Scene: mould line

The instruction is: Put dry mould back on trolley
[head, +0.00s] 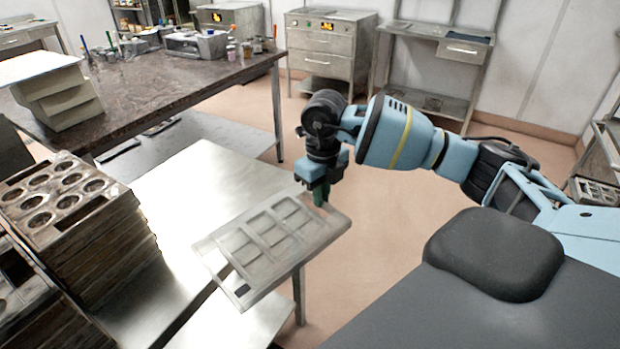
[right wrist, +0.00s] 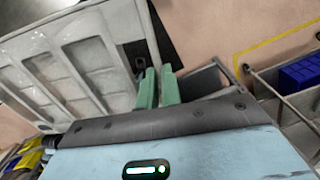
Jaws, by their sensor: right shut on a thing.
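A light grey mould (head: 277,238) with several square cavities hangs partly past the right edge of a steel table (head: 190,185) in the head view. My right gripper (head: 320,196) is shut on the mould's far right edge. In the right wrist view the mould (right wrist: 85,62) reaches to the green fingers of the right gripper (right wrist: 158,88). I cannot tell whether the mould touches the steel top below it. My left gripper is not in view. Which of the stands is the trolley is not clear.
Stacked brown moulds with round cavities (head: 75,215) stand on the left of the steel table. A dark worktop (head: 150,85) with tools is behind. A rack (head: 600,150) with trays is at the far right. A blue bin (right wrist: 298,75) shows at right in the wrist view.

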